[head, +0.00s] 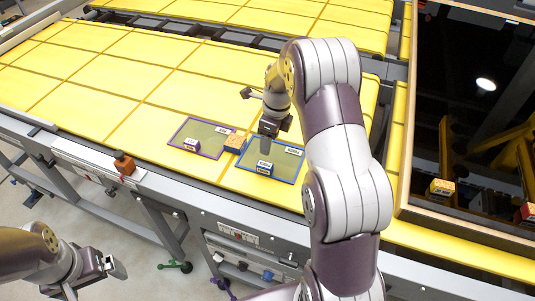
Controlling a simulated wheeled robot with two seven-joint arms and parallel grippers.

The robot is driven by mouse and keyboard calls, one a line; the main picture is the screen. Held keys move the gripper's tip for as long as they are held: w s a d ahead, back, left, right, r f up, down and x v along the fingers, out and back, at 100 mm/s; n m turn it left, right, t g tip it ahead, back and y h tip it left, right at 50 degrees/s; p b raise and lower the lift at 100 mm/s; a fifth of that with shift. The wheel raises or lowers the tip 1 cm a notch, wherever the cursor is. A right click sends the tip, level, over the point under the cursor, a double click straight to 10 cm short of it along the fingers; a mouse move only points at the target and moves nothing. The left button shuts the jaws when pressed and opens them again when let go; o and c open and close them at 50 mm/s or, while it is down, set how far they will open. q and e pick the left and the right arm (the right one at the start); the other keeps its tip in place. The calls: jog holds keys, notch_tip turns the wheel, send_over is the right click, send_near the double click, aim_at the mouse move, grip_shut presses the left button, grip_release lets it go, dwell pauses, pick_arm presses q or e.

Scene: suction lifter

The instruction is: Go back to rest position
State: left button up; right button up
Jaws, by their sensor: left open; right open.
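My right arm reaches up over the yellow conveyor table (110,85). Its gripper (268,132) is above the blue-framed mat, open, with its fingers partly hidden by its own body. My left gripper (92,285) is low at the bottom left, off the table's front edge, open and empty over the floor. A blue-framed mat (245,177) and a purple-framed mat (178,140) lie side by side on the table. A small orange and blue box (235,143) sits between them. A purple and white box (191,145) and a blue and white box (264,168) stand on the mats.
An orange device (124,163) sits on the table's front rail. The table's left part is clear.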

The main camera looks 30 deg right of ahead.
jog(key=shift+r, duration=0.4)
jog(key=s+a+n+b, duration=0.1)
jog(key=s+a+n, duration=0.3)
jog(key=n, duration=0.5)
jog(key=s+a+f+n+b, duration=0.1)
jog(key=s+a+n, duration=0.3)
jog(key=s+n, duration=0.5)
jog(key=s+a+n+b, duration=0.2)
jog(key=s+a+n, duration=0.2)
jog(key=n, duration=0.6)
jog(key=shift+s+f+h, duration=0.35)
jog(key=shift+s+h, duration=0.05)
jog(key=shift+s, duration=0.75)
jog(key=shift+s+a, duration=0.1)
jog(key=shift+s, duration=0.05)
